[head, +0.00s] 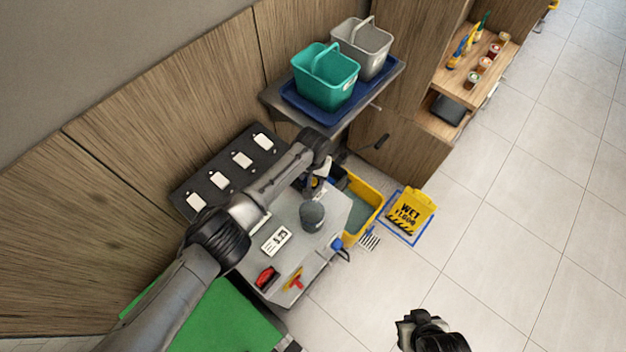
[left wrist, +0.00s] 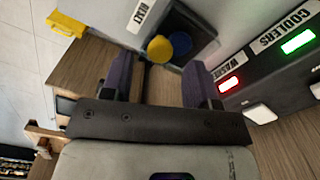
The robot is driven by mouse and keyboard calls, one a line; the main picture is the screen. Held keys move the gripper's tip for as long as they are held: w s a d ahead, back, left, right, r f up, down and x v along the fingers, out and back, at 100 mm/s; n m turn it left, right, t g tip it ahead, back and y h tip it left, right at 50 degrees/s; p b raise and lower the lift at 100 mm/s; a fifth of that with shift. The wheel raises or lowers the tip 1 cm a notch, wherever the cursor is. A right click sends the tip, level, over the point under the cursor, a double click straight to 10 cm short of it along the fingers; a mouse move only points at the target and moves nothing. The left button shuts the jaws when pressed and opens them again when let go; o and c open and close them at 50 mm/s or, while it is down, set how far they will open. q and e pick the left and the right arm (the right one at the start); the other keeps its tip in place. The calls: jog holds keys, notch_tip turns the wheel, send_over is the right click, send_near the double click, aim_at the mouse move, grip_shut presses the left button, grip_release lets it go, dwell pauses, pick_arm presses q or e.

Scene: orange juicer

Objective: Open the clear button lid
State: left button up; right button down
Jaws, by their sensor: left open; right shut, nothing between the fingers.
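In the left wrist view a yellow round button (left wrist: 160,48) and a blue round button (left wrist: 181,43) sit side by side in a dark box (left wrist: 196,24). I cannot tell whether a clear lid covers them. My left gripper (left wrist: 158,80) is open and empty, its two dark fingers pointing towards this box, with the buttons seen beyond the gap between them. In the head view my left gripper (head: 316,184) is over the back of the grey counter, and the box is not clearly visible there. My right gripper (head: 425,330) is shut and empty, low over the floor.
A dark wall panel (head: 228,170) holds several white switches; close up it shows a red light (left wrist: 229,84) and a green light (left wrist: 298,41). The counter (head: 296,218) carries a dark round container (head: 313,217). A yellow bin (head: 362,200) and wet floor sign (head: 409,212) stand right.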

aim_at(306, 179)
pick_arm(q)
jog(key=shift+f+b, duration=0.4)
jog(key=shift+f, duration=0.95)
grip_shut()
